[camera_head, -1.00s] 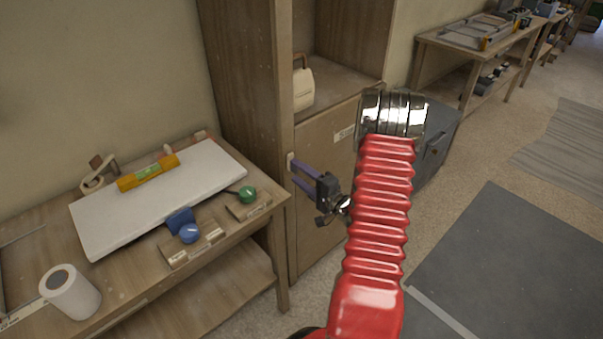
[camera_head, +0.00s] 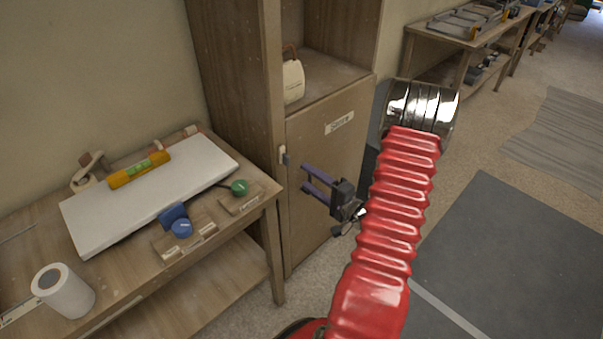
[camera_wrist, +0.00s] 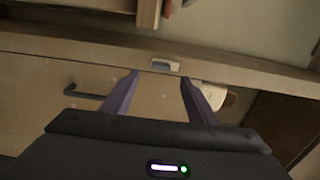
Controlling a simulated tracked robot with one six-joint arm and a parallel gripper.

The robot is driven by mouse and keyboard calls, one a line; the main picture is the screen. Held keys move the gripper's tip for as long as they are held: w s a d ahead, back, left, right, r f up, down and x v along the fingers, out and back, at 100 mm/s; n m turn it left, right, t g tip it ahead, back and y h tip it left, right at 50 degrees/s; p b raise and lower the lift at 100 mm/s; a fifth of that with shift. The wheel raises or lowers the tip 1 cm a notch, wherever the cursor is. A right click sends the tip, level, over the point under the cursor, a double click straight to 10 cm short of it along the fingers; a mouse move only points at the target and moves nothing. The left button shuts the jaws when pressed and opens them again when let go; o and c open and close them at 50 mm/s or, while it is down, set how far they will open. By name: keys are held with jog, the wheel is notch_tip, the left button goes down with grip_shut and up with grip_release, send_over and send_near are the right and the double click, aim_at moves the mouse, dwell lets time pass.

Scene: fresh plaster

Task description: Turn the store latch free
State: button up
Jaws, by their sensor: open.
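The store latch (camera_head: 283,156) is a small pale plate with a grey-blue piece, on the upright post at the left edge of the store door (camera_head: 322,190). The wrist view shows the latch (camera_wrist: 165,66) just beyond my fingertips, its long side lying along the post. My gripper (camera_head: 304,176) has purple fingers, open and empty. It stands in front of the door, to the right of and a little below the latch in the head view, apart from it. The wrist view shows the gripper (camera_wrist: 160,76) with the latch in line with the gap. The door looks closed.
A bench (camera_head: 135,270) on the left carries a white board (camera_head: 150,190), a yellow level (camera_head: 138,170), blue and green knobs and a white roll (camera_head: 63,291). A pale container (camera_head: 293,80) stands on the shelf above the door. Floor on the right is open.

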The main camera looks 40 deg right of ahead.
jog(key=shift+s, duration=2.6)
